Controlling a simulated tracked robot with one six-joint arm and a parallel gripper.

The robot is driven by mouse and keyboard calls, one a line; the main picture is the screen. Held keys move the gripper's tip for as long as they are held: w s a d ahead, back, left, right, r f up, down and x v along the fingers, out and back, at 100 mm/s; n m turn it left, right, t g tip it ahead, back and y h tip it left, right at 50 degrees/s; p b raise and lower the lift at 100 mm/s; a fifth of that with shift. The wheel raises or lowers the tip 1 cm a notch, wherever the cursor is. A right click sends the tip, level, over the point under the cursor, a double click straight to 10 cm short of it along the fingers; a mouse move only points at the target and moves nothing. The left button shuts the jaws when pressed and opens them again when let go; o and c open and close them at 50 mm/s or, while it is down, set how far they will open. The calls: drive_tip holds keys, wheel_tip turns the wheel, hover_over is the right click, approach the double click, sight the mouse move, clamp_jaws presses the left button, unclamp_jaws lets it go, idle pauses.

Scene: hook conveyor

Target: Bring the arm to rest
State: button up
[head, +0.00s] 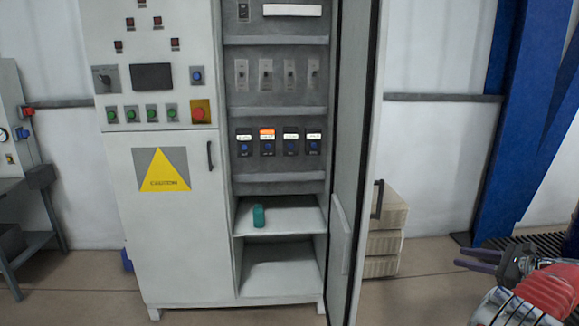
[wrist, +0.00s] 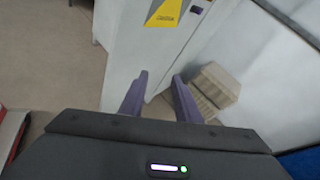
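My gripper (head: 478,259) shows at the lower right of the head view, at the end of my red and grey arm. In the wrist view its two purple fingers (wrist: 158,95) stand apart with nothing between them, so it is open and empty. It is clear of the cabinet and touches nothing that I can see. The rest of my arm runs out of the head view at the lower right corner.
A grey control cabinet (head: 180,240) stands ahead with its right door (head: 350,150) swung open. A green cylinder (head: 259,216) stands on an inner shelf. Beige boxes (head: 392,225) are stacked right of the door. A blue post (head: 520,120) rises at right.

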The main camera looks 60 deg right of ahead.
drive_tip(key=w+a+f+n+g+y, duration=0.15)
drive_tip(key=w+a+n, duration=0.3)
drive_tip(key=w, duration=0.55)
drive_tip(key=w+a+f+n+g+y, duration=0.1)
drive_tip(key=w+a+n+g+y, duration=0.3)
drive_tip(key=w, duration=0.7)
drive_tip(key=w+a+r+n+g, duration=0.3)
drive_tip(key=w+a+n, duration=0.6)
drive_tip(key=w+a, duration=0.95)
drive_tip(key=w+a+r+n+g, duration=0.15)
drive_tip(key=a+n, duration=0.25)
drive_tip(key=a, duration=0.7)
drive_tip(key=w+a+r+n+g, duration=0.1)
drive_tip(key=w+a+n, duration=0.3)
drive_tip(key=a, duration=0.7)
drive_tip(key=s+a+r+n+t, duration=0.1)
drive_tip(key=a+n, duration=0.4)
drive_tip(key=a, duration=0.8)
drive_tip(key=s+a+r+n+t, duration=0.1)
drive_tip(key=a+n, duration=0.5)
drive_tip(key=a, duration=0.7)
wheel_tip(320, 180, up, 3)
drive_tip(key=shift+s+a+f+t, duration=0.15)
drive_tip(key=shift+s+a+t, duration=0.15)
drive_tip(key=shift+t, duration=0.4)
